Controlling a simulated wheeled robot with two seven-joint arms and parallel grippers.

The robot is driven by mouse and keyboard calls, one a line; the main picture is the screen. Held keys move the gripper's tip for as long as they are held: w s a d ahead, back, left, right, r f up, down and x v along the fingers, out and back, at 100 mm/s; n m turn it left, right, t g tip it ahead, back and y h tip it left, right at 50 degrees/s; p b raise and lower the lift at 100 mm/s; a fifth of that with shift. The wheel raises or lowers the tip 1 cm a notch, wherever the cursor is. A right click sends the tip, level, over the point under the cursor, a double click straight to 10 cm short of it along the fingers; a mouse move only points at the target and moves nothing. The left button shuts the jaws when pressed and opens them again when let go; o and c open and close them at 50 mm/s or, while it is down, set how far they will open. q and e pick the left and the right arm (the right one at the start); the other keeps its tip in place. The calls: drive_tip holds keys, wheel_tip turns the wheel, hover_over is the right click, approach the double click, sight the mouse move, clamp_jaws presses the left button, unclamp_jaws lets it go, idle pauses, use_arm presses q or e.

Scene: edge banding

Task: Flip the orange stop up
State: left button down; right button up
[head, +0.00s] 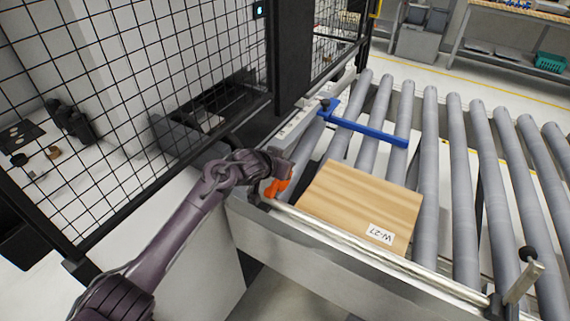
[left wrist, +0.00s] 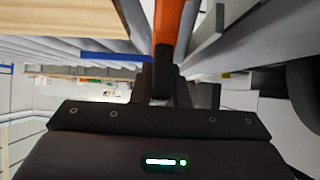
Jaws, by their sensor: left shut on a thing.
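The orange stop (head: 277,187) is at the near left corner of the roller conveyor, beside the wooden board. My left gripper (head: 268,178) reaches it from the left and is shut on it. In the left wrist view the orange stop (left wrist: 170,30) runs down between the dark fingers (left wrist: 162,85). The fingers hide part of it, and its exact angle is hard to tell. My right gripper is in neither view.
A wooden board (head: 360,203) labelled W-27 lies on the rollers (head: 430,150). A blue bar (head: 365,128) crosses the rollers behind it. A metal rail (head: 370,255) runs along the near edge. A black mesh fence (head: 130,80) stands at the left.

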use_arm(q)
drive_tip(key=s+r+t+h+b, duration=0.1)
drive_tip(key=s+a+t+h+b, duration=0.1)
drive_tip(key=t+b, duration=0.1)
drive_tip(key=shift+a+r+b, duration=0.2)
drive_tip(key=shift+r+b, duration=0.1)
drive_tip(key=shift+r, duration=0.1)
drive_tip(key=shift+s+a+r+t+h+b, duration=0.3)
drive_tip(key=shift+r+t+h+b, duration=0.1)
drive_tip(key=shift+t+h+b, duration=0.15)
drive_tip(key=c, duration=1.4)
unclamp_jaws()
drive_tip(key=shift+s, duration=0.1)
drive_tip(key=b+v, duration=0.1)
drive_tip(key=v, duration=0.6)
drive_tip(key=shift+s+a+b, duration=0.15)
drive_tip(key=shift+s+b, duration=0.1)
drive_tip(key=shift+b, duration=0.05)
